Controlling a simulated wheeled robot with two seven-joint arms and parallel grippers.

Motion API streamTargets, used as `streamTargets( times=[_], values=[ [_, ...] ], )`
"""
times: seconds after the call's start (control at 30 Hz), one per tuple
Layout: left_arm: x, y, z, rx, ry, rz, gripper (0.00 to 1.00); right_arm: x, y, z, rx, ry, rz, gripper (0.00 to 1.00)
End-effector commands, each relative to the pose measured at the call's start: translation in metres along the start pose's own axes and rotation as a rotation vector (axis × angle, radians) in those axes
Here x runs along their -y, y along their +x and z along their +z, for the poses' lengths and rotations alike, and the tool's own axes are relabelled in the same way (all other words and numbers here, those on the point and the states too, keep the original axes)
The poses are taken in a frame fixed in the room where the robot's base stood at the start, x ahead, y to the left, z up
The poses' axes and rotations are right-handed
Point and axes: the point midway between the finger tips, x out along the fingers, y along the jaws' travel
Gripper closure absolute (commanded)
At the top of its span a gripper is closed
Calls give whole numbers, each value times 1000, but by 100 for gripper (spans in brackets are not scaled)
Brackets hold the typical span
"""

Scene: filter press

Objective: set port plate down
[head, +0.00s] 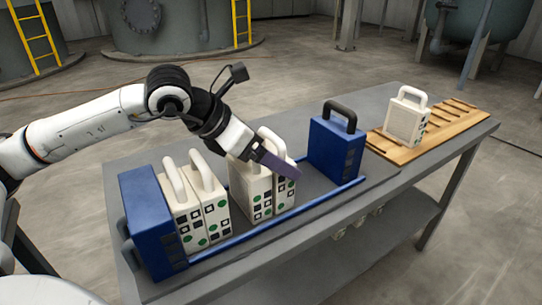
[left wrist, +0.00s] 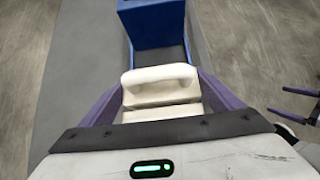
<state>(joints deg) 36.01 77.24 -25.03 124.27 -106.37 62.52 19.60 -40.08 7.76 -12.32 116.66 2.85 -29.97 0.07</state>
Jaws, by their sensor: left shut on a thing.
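Two white plates (head: 246,184) with handles stand side by side in the middle of the press, with black squares and green dots on their edges. My left gripper (head: 272,160) comes down from above with its purple fingers around the right-hand one of this pair and is shut on it. The left wrist view shows a white handle (left wrist: 160,80) between its fingers. The plate is upright; I cannot tell whether it touches the rails. My right gripper (left wrist: 286,104) shows at the right edge of the left wrist view, its purple fingers apart and empty.
Two more white plates (head: 185,212) stand by the left blue end block (head: 150,215). The right blue block (head: 336,145) has a black handle, with a gap before it. A blue rail (head: 270,227) runs along the front. A wooden rack (head: 455,122) holds another white plate (head: 405,118).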

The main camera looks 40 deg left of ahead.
Motion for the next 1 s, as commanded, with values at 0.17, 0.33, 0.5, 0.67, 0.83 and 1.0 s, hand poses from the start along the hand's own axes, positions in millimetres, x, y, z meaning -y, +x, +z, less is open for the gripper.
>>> streamTargets(
  times=[0.17, 0.33, 0.5, 0.67, 0.83, 1.0],
  values=[
    [0, -1, 2, 4, 1, 1, 48, 0, 0, 1, 2, 0, 1, 0],
    [0, 2, -1, 1, 0, 0, 9, -1, 2, 4, 3, 0, 0, 0],
    [0, 1, -1, 0, 0, 0, 0, -1, 2, 3, 4, -1, 1, 0],
    [0, 0, 0, 0, 0, 0, 0, -1, 0, 2, 3, -1, 1, 0],
    [-2, -13, 0, -1, 0, 5, 0, -1, 1, 2, 2, -2, 2, 0],
    [-2, -41, -2, -2, 2, 8, 0, -2, 5, 6, 2, -1, 1, 0]
  ],
)
